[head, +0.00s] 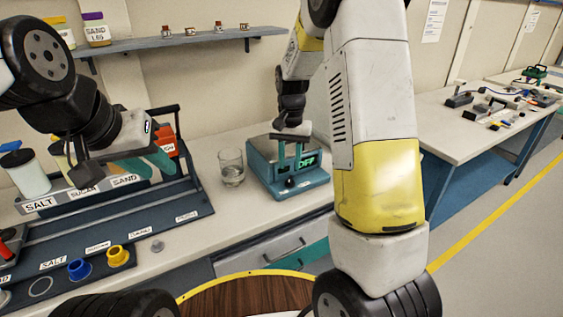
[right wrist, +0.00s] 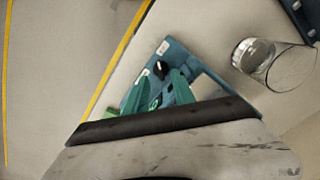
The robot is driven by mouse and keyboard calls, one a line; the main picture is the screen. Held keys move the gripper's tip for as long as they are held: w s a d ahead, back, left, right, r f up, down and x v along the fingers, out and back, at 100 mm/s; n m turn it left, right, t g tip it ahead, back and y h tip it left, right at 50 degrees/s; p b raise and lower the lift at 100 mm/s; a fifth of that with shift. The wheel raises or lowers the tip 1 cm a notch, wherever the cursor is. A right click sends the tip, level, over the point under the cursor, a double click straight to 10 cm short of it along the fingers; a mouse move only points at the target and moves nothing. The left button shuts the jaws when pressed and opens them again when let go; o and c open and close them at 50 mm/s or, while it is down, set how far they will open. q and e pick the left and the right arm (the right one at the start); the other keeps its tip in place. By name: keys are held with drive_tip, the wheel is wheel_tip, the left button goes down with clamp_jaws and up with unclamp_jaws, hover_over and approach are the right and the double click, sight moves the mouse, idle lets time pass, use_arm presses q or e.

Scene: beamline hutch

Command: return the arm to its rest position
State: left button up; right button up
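My right arm (head: 372,120) reaches down through the middle of the head view, its gripper (head: 292,150) over a teal balance (head: 262,150) on the bench. In the right wrist view the right gripper (right wrist: 157,86) has its two teal fingers apart, with nothing between them. The balance (right wrist: 213,84) lies beyond the fingers, its black knob (right wrist: 160,68) showing near the tips. Whether the fingers touch the balance is unclear. My left gripper (head: 150,165) hangs above the labelled rack at left, its teal fingers apart and apparently empty.
A clear glass (head: 231,168) stands just left of the balance, also in the right wrist view (right wrist: 285,68). A rack (head: 122,181) labelled salt, sugar and sand fills the left bench. A shelf (head: 185,42) runs above. A side table (head: 470,135) with tools stands at right.

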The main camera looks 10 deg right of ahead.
drive_tip(key=shift+r, duration=1)
drive_tip(key=shift+s+r, duration=0.1)
drive_tip(key=shift+r, duration=0.15)
drive_tip(key=s+r+n+t+y, duration=0.2)
drive_tip(key=s+r+t, duration=0.1)
drive_tip(key=s+r, duration=0.8)
drive_tip(key=s+r+n+t, duration=0.1)
drive_tip(key=s+r, duration=0.1)
drive_tip(key=s, duration=0.4)
drive_tip(key=s+r+n+t, duration=0.1)
drive_tip(key=s+r+t, duration=0.1)
drive_tip(key=s, duration=0.5)
drive_tip(key=shift+a+r+n, duration=0.25)
drive_tip(key=shift+r+n, duration=0.15)
